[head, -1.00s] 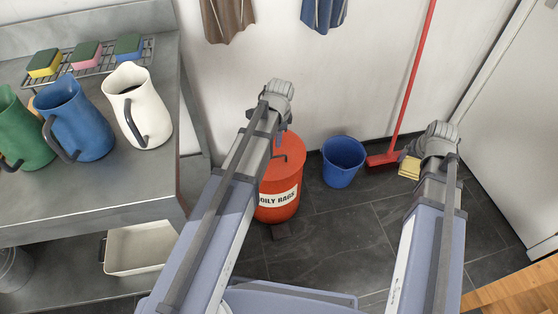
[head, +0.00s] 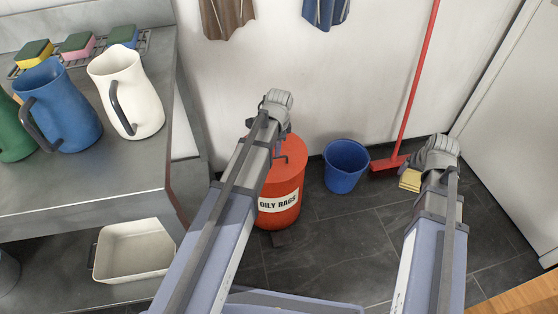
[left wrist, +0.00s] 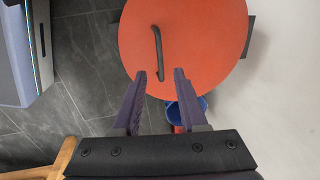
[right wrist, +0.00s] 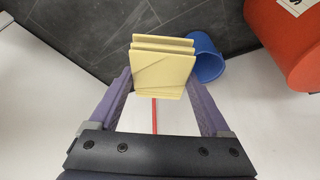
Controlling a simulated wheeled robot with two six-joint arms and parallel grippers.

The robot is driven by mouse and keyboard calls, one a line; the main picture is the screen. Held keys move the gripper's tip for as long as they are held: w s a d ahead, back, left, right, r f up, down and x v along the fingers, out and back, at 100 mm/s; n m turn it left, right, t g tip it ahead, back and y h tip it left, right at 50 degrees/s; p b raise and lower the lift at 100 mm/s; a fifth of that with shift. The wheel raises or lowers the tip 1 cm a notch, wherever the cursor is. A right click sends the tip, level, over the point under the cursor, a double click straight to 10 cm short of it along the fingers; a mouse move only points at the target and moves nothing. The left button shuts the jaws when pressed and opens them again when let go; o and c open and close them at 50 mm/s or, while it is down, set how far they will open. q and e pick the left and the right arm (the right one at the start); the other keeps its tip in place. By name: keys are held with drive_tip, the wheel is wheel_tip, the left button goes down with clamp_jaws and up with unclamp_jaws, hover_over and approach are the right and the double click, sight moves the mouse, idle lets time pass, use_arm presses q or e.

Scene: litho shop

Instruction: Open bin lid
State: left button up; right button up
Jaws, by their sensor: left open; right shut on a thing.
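The orange-red bin (head: 279,214), labelled "OILY RAGS", stands on the dark floor. Its round lid (left wrist: 205,35) lies closed on top, with a dark bar handle (left wrist: 157,52) on it. My left gripper (left wrist: 158,75) is open, its fingertips near the lid's edge and close to the handle in the left wrist view. My right gripper (right wrist: 160,85) is shut on a pale yellow ridged block (right wrist: 163,65), well to the right of the bin; the block also shows in the head view (head: 410,180).
A blue bucket (head: 345,167) stands right of the bin, with a red broom (head: 410,105) leaning on the wall behind. A metal bench (head: 85,190) with jugs is at the left, a white tray (head: 135,249) on its lower shelf.

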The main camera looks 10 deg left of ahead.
use_arm(q)
drive_tip(key=b, duration=0.5)
hover_over(276, 166)
wheel_tip(276, 166, down, 6)
drive_tip(key=shift+a+r, duration=0.1)
clamp_jaws()
drive_tip(key=shift+r, duration=0.1)
idle(0.9)
